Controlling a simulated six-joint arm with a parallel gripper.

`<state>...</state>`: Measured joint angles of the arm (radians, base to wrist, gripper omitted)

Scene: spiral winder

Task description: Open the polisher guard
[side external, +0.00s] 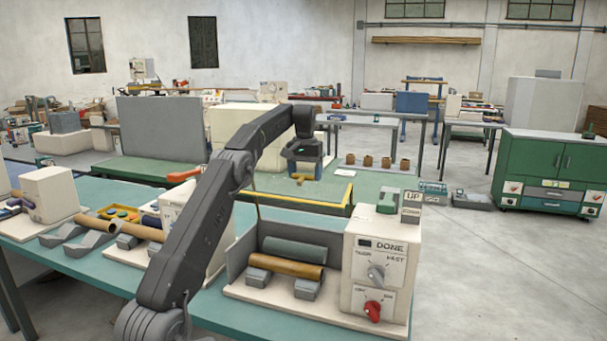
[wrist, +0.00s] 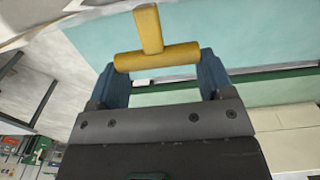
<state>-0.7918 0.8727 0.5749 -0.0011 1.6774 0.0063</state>
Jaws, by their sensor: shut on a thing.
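My gripper (side external: 303,170) is raised over the green bench behind the front table, its blue fingers shut on a yellow T-shaped handle (wrist: 150,28). In the wrist view the crossbar lies between the fingertips, and the stem runs toward the top edge. The handle shows small and yellow below the fingers in the side view (side external: 300,178). What the handle belongs to, and whether it is attached, I cannot tell. No part is clearly recognisable as the polisher guard.
A cream machine (side external: 378,262) marked DONE stands at the front, with knobs and a brown roll (side external: 285,264) on grey supports. A grey panel (side external: 160,128) stands behind my arm. Several small brown pots (side external: 368,160) line the bench. A green cabinet (side external: 548,165) stands right.

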